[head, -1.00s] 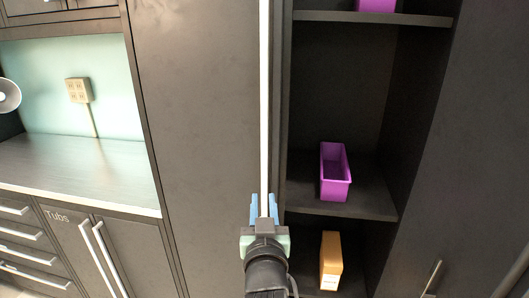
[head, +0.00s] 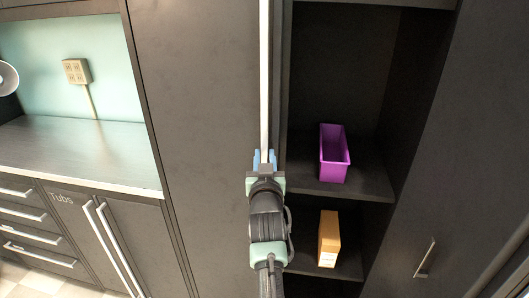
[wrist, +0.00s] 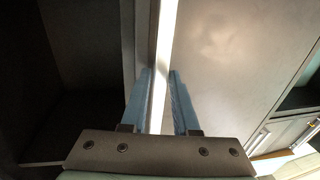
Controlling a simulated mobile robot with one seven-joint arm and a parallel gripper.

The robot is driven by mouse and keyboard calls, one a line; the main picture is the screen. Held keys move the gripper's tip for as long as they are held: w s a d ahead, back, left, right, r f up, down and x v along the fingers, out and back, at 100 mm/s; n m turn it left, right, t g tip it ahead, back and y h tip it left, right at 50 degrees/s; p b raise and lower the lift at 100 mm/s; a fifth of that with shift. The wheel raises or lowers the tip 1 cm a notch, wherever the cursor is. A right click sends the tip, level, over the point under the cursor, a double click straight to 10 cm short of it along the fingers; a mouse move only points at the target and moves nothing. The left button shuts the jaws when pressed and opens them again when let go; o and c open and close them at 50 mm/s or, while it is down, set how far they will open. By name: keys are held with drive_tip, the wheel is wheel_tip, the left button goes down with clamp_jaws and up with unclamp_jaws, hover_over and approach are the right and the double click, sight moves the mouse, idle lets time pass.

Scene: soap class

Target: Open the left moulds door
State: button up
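A tall dark door panel (head: 195,120) stands left of the open shelves, and a long pale vertical bar handle (head: 264,80) runs along its right edge. I see no moulds label on it. My gripper (head: 264,158) is at the lower visible part of the bar, with a blue finger on either side. In the wrist view, the bar (wrist: 160,75) passes between the fingers of my gripper (wrist: 158,95). The left finger is close to or against the bar, while a narrow gap shows at the right finger. The fingers look apart, not clamped.
Right of the bar are open shelves (head: 350,178) with a purple mould (head: 333,165) and an orange box (head: 329,240). A dark panel with a short handle (head: 425,258) is at the right. A counter (head: 75,155) and Tubs cabinet (head: 130,230) are at the left.

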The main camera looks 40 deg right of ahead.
drive_tip(key=shift+x, duration=0.95)
clamp_jaws()
idle(0.9)
